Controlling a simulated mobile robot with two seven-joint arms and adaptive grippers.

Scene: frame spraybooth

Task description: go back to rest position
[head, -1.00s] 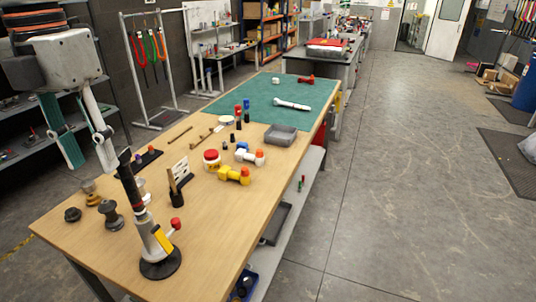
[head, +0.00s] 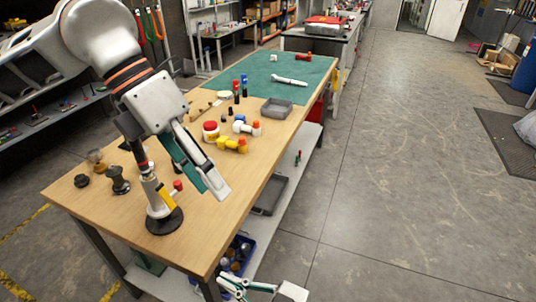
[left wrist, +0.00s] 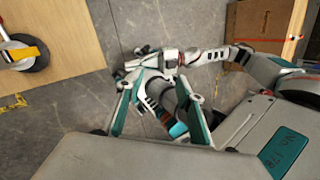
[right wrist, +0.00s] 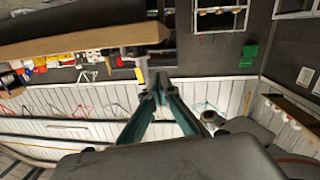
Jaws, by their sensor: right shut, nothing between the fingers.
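My left gripper (head: 212,190) hangs over the near end of the wooden workbench, coming in from the left. Its fingers are spread and hold nothing; in the left wrist view (left wrist: 158,95) they stand apart above the floor and my own body. My right gripper (head: 240,288) is low at the bottom edge of the head view, beside the bench's near right corner. In the right wrist view (right wrist: 160,84) its fingertips meet with nothing between them.
The workbench (head: 215,235) carries a round-based upright tool (head: 165,220), a yellow dumbbell-shaped part (head: 232,145), a grey tray (head: 277,107) and a green mat (head: 262,80). A lower shelf holds a blue bin (head: 237,257).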

